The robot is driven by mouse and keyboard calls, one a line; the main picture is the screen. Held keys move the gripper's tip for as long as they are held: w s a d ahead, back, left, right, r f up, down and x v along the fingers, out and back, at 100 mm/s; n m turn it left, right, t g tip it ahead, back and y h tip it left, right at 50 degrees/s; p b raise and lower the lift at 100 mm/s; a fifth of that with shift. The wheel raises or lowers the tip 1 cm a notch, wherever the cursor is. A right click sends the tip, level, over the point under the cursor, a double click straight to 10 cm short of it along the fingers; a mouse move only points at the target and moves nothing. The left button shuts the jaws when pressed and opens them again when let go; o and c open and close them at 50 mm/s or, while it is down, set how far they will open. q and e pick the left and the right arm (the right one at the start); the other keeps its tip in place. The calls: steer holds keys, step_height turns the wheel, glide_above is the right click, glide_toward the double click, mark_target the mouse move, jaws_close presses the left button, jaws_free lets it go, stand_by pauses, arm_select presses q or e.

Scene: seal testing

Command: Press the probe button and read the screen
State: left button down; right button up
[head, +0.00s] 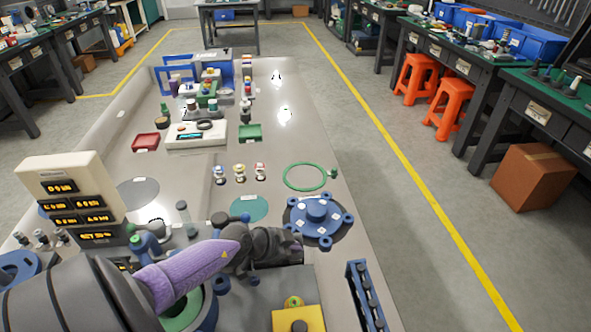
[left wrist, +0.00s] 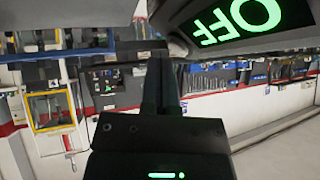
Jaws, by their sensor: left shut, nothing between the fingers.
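My left arm comes in from the lower left in the head view. Its dark left gripper (head: 292,247) is over the bench, left of a blue flanged part; its fingertips are hard to make out there. In the left wrist view the gripper (left wrist: 165,75) is shut, fingers together and empty. A dark screen (left wrist: 248,20) at the upper right of that view reads OFF in green, upside down. A yellow box (head: 298,319) with a small round green and red piece (head: 293,302) on it stands near the front; I cannot tell if this is the probe button. My right gripper is not in view.
A beige panel (head: 68,165) with several orange-lit displays stands at the left. The blue flanged part (head: 318,212), a green ring (head: 305,177) and a dark blue rack (head: 367,297) are at the right. A white device (head: 197,135) stands farther back.

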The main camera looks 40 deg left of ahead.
arm_select(q)
steer(key=shift+w+a+f, duration=0.2)
steer(key=shift+a+f, duration=0.05)
steer(key=shift+f, duration=0.15)
stand_by(0.6)
stand_by(0.3)
steer(key=shift+s+d+r+p, duration=0.2)
steer(key=shift+r+p, duration=0.15)
steer(key=shift+p, duration=0.25)
steer(key=shift+s+d+r+p, duration=0.1)
steer(key=shift+d+r+p, duration=0.1)
steer(key=shift+r+p, duration=0.3)
steer(key=shift+f, duration=0.2)
steer(key=r+p, duration=0.1)
steer(key=p, duration=0.1)
steer(key=s+d+r+p, duration=0.1)
steer(key=d+r+p, duration=0.1)
steer(key=p, duration=0.1)
steer(key=shift+s+p, duration=0.3)
steer(key=shift+p, duration=0.05)
steer(key=shift+s+d+r+p, duration=0.25)
steer(key=shift+r+p, duration=0.15)
steer(key=shift+p, duration=0.3)
steer(key=shift+f, duration=0.1)
